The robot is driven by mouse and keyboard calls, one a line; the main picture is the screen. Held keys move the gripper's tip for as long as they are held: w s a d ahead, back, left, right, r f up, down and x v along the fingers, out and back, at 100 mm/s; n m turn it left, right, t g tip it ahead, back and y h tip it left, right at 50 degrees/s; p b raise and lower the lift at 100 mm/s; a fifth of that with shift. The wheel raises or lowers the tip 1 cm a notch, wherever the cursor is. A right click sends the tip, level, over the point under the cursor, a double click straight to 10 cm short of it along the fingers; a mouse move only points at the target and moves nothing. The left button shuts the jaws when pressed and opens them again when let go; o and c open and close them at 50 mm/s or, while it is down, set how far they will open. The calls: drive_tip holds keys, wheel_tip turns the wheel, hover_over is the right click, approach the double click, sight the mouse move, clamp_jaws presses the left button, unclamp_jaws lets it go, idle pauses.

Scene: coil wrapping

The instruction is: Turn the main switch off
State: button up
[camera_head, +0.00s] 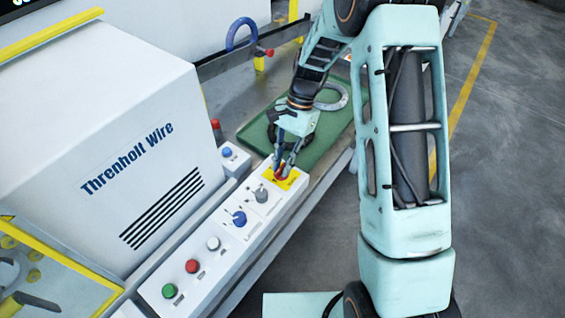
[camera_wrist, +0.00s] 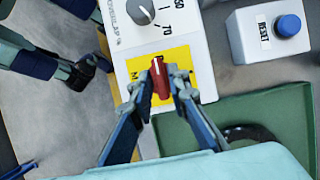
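The main switch is a red knob (camera_wrist: 160,78) on a yellow plate (camera_wrist: 131,68) at the end of the white control panel. In the wrist view its handle runs roughly up and down the picture. In the head view the red knob (camera_head: 281,174) is partly covered by my fingers. My gripper (camera_wrist: 158,96) is open, with one finger on each side of the knob. A gap shows between each fingertip and the knob in the wrist view. Much of the plate's lettering is hidden.
The panel also carries a grey dial (camera_head: 262,194), a blue knob (camera_head: 239,218), and white, red and green buttons. A blue RESET button box (camera_wrist: 270,31) stands beside it. A green tray (camera_head: 318,150) lies beyond the panel's end. The large white machine (camera_head: 110,130) stands to the left.

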drive_tip(key=shift+o, duration=0.9)
drive_tip(key=v, duration=1.2)
